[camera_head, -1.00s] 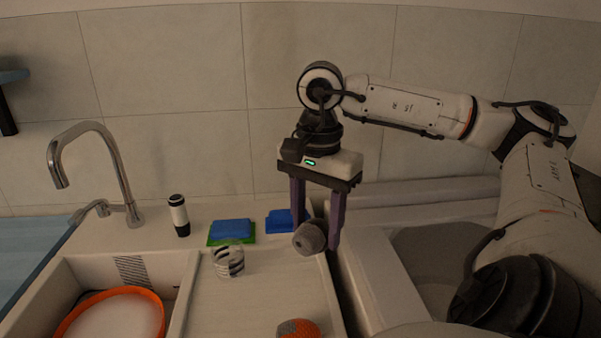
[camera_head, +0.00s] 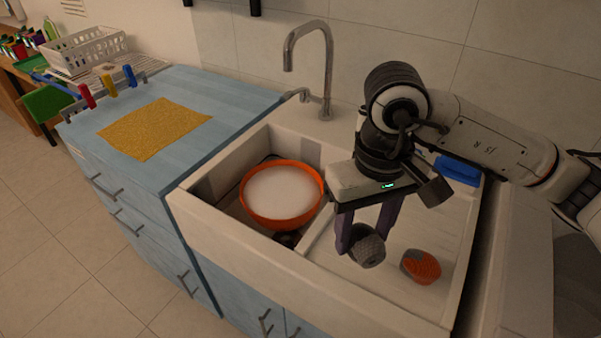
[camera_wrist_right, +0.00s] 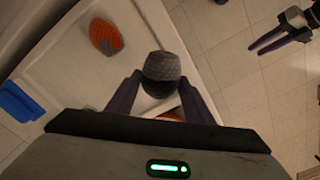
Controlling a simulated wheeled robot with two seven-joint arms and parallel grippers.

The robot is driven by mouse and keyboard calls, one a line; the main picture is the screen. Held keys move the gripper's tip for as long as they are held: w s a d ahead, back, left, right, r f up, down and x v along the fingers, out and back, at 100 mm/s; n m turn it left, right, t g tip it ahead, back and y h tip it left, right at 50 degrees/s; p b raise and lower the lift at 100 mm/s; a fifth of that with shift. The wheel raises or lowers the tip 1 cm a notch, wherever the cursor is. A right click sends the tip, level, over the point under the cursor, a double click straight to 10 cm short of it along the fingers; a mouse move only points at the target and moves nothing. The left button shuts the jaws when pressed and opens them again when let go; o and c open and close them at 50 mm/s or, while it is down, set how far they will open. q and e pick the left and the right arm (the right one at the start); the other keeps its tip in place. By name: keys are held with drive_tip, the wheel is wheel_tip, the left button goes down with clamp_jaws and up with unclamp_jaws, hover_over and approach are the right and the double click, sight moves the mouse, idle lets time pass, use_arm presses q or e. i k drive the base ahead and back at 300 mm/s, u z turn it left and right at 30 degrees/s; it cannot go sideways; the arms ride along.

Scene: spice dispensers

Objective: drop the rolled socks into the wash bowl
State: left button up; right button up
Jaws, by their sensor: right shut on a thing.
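The orange wash bowl (camera_head: 245,212) stands in the sink basin, with white contents. My right gripper (camera_head: 362,244) is shut on a grey rolled sock pair (camera_head: 369,252) and holds it over the ribbed drainboard, right of the bowl. The grey roll also shows between the fingers in the right wrist view (camera_wrist_right: 162,68). A second roll, orange and grey (camera_head: 420,267), lies on the drainboard; it also shows in the wrist view (camera_wrist_right: 105,37). My left gripper (camera_wrist_right: 257,49) shows only in the wrist view, fingers apart and empty, over the floor.
The tall faucet (camera_head: 328,70) rises behind the basin. The divider (camera_head: 318,238) stands between bowl and drainboard. A blue sponge (camera_head: 457,170) lies at the back right. A yellow cloth (camera_head: 155,127) lies on the blue counter (camera_head: 215,100) at left.

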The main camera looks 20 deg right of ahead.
sight(290, 205)
drive_tip(key=k, duration=1)
drive_tip(key=u, duration=1)
drive_tip(key=i, duration=1.25)
drive_tip(key=z, duration=0.45)
drive_tip(key=i, duration=1.05)
drive_tip(key=z, duration=1.15)
